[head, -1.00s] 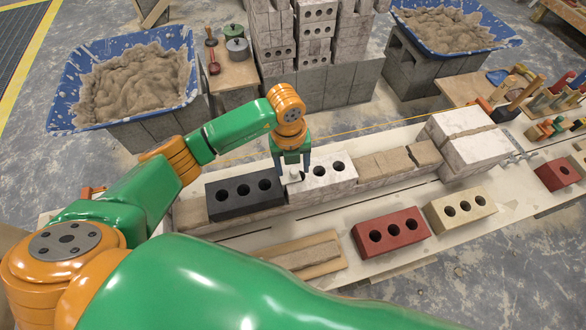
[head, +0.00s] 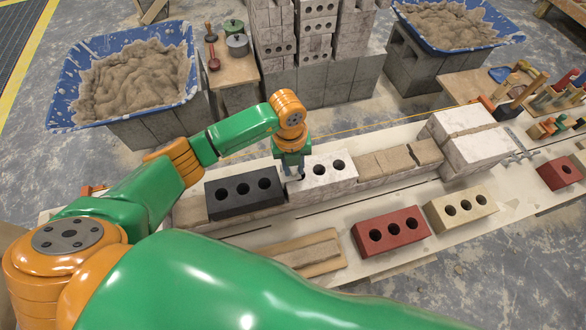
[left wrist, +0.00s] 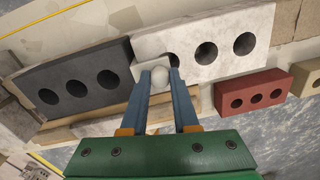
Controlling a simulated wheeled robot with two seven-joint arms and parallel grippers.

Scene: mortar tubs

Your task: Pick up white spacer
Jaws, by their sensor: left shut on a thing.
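The white spacer (left wrist: 159,77) is a small pale piece with a round knob on top. It stands at the joint between the black brick (head: 244,191) and the white brick (head: 325,176) in the wall row. My left gripper (head: 294,173) points down over that joint. In the left wrist view my left gripper (left wrist: 160,80) has its two blue-grey fingers on either side of the knob, shut on the spacer. In the head view the fingers mostly hide the spacer. My right gripper is not in view.
A red brick (head: 391,231) and a cream brick (head: 460,208) lie on the board in front of the row. A mortar-topped wooden board (head: 305,257) lies nearer me. A yellow string runs behind the row. Blue mortar tubs (head: 75,110) and block stacks stand behind.

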